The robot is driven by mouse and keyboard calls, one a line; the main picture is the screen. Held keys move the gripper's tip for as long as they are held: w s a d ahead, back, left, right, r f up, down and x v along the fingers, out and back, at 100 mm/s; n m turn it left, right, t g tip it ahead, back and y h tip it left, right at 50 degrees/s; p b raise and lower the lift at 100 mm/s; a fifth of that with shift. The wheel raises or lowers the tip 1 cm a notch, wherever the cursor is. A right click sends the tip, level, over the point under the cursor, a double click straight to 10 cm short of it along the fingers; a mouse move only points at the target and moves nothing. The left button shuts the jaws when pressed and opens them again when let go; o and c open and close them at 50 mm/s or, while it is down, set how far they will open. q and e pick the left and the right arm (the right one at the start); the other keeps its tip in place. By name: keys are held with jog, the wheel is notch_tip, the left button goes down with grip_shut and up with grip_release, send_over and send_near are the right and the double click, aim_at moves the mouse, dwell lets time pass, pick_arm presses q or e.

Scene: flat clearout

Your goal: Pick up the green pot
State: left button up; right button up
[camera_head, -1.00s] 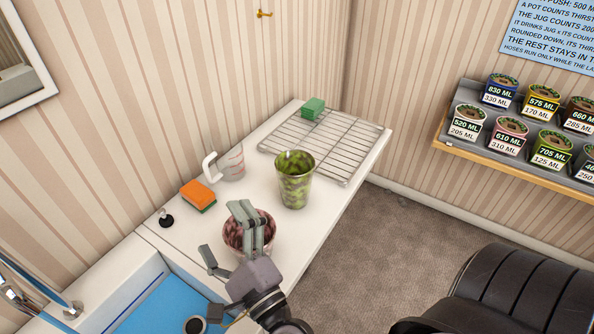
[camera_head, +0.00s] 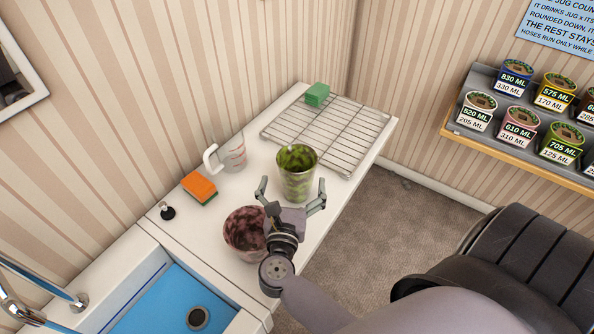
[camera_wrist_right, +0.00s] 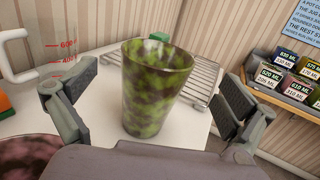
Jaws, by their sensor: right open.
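The green pot (camera_head: 297,174), a tall tapered cup mottled green and dark, stands upright on the white counter. It also fills the middle of the right wrist view (camera_wrist_right: 155,90). My right gripper (camera_head: 292,192) is open and empty, just in front of the pot. My left gripper is not in view.
A measuring jug (camera_head: 232,153), an orange sponge (camera_head: 199,185) and a black knob (camera_head: 167,211) are on the counter's left. A wire rack (camera_head: 330,132) with a green block (camera_head: 317,94) lies behind. A blue-bottomed sink (camera_head: 160,300) is front left. Several labelled pots line the right shelf (camera_head: 520,147).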

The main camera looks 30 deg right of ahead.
aim_at(295, 175)
jog(key=x, duration=0.2)
jog(key=shift+w+d+r+p, duration=0.1)
jog(key=shift+w+d+p, duration=0.15)
jog(key=shift+p, duration=0.1)
jog(key=shift+w+d+p, duration=0.5)
jog(key=shift+w, duration=0.05)
jog(key=p+x, duration=0.1)
jog(key=x, duration=0.2)
jog(key=shift+w+d+f+p, duration=0.1)
jog(key=shift+w+f+p, duration=0.1)
jog(key=shift+p, duration=0.2)
jog(key=shift+w+d+f, duration=0.2)
jog(key=shift+w+d, duration=0.05)
jog(key=shift+d, duration=0.1)
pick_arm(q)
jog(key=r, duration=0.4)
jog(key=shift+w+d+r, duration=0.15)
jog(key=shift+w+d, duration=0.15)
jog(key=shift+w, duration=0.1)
pick_arm(e)
jog(key=shift+a, duration=0.1)
jog(key=shift+c, duration=0.6)
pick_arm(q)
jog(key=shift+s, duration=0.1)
pick_arm(e)
jog(key=shift+r, duration=0.1)
jog(key=c, duration=1.8)
